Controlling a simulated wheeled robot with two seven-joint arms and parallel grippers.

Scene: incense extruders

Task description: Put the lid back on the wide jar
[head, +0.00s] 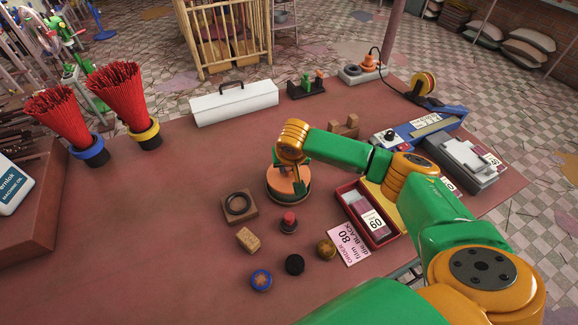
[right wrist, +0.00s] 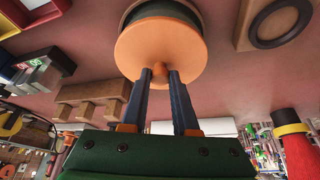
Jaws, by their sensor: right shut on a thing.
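My right gripper (head: 297,186) points down over the wide jar (head: 289,200) near the middle of the table. It is shut on the knob of a round orange lid (head: 284,180). In the right wrist view the knob sits between the two dark fingertips (right wrist: 160,72), and the lid (right wrist: 160,45) spreads out beyond them. The lid is over the jar's mouth; I cannot tell whether it rests on the rim or is slightly above it. Part of the jar (right wrist: 160,8) shows behind the lid. My left gripper is not in view.
A wooden block with a dark ring (head: 240,205) is left of the jar. A red-topped piece (head: 289,222), a wooden block (head: 249,239) and several small round pieces lie in front. A red box (head: 368,213) stands right, under my arm. The table's left middle is clear.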

